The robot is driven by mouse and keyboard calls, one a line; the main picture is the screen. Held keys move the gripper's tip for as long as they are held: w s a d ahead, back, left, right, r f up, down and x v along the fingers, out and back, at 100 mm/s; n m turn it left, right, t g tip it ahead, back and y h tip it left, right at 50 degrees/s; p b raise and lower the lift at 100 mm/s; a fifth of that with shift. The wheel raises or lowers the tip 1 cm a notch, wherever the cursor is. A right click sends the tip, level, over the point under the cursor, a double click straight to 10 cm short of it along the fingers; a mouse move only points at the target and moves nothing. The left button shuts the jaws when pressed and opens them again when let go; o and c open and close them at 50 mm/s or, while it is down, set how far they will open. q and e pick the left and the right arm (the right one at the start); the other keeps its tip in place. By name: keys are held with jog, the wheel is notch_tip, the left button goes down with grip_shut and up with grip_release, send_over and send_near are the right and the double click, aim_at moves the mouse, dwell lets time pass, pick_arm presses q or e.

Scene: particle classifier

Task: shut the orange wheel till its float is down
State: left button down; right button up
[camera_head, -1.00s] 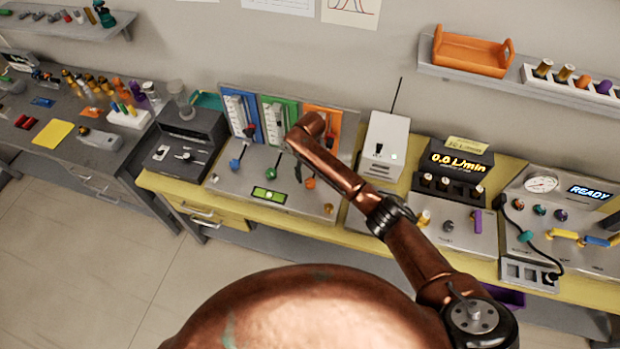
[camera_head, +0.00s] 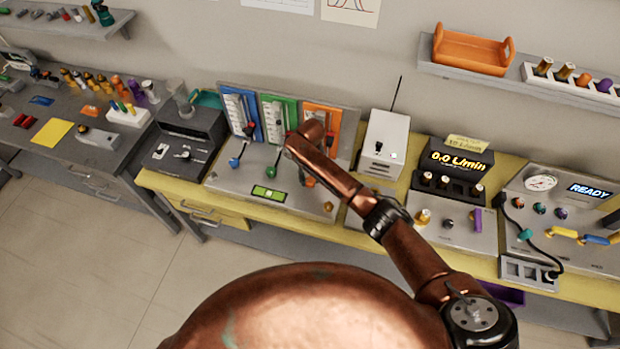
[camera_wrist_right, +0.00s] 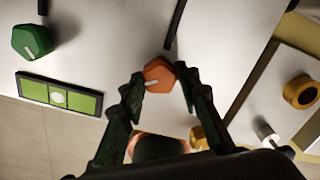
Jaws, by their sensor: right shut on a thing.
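The orange wheel (camera_wrist_right: 154,83) sits on the sloping pale panel in the right wrist view, with a white mark on its face. My right gripper (camera_wrist_right: 160,74) has a dark finger on each side of it and is shut on it. In the head view my copper right arm hides most of the wheel and the gripper. The orange flow scale (camera_head: 322,117) stands at the panel's back, partly behind my arm; its float height is too small to read. My left gripper is not in view.
The green wheel (camera_wrist_right: 32,40) and a green level (camera_wrist_right: 58,97) are left of the gripper. Blue scale (camera_head: 241,113) and green scale (camera_head: 274,117) stand beside the orange one. A white box with an antenna (camera_head: 386,140) and a display reading 0.0 L/min (camera_head: 457,161) are to the right.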

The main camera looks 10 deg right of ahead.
jog(key=c, duration=0.4)
jog(key=shift+o, duration=0.2)
